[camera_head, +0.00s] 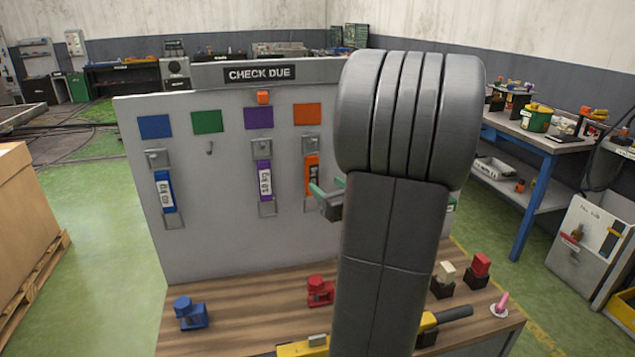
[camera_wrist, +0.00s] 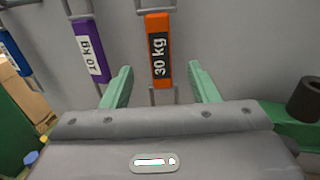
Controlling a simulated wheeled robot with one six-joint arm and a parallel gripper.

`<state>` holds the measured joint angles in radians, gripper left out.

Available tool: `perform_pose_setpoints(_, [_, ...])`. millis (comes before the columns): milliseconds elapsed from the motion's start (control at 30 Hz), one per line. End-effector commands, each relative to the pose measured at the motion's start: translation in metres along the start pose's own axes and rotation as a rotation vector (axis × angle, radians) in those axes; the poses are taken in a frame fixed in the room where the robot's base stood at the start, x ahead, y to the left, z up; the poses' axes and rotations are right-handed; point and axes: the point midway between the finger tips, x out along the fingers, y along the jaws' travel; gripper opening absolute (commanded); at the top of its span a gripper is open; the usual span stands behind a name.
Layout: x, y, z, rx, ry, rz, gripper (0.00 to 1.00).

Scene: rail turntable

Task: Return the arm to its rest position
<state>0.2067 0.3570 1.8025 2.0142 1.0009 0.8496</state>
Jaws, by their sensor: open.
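My gripper (camera_wrist: 160,90) is open, with its two green fingers apart and nothing between them. In the wrist view it faces the grey panel, just below an orange 30 kg block (camera_wrist: 158,50) that hangs there. In the head view my arm covers much of the right side. Part of the gripper (camera_head: 328,198) shows left of the arm, in front of the panel near the orange block (camera_head: 311,175). The rest of the gripper is hidden.
The CHECK DUE panel (camera_head: 240,240) also bears a purple 10 kg block (camera_head: 264,180) and a blue block (camera_head: 164,191). On the wooden bench (camera_head: 250,305) stand a blue clamp-like item (camera_head: 190,313), a red one (camera_head: 320,291) and a yellow tool (camera_head: 300,347).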

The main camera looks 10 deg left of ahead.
Motion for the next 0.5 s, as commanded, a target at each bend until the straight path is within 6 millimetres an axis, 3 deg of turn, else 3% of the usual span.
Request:
perform_pose_setpoints(200, [-0.041, -0.001, 0.000, -0.001, -0.001, -0.003, 0.54])
perform_pose_setpoints(500, [-0.059, 0.000, 0.000, 0.000, 0.000, 0.001, 0.54])
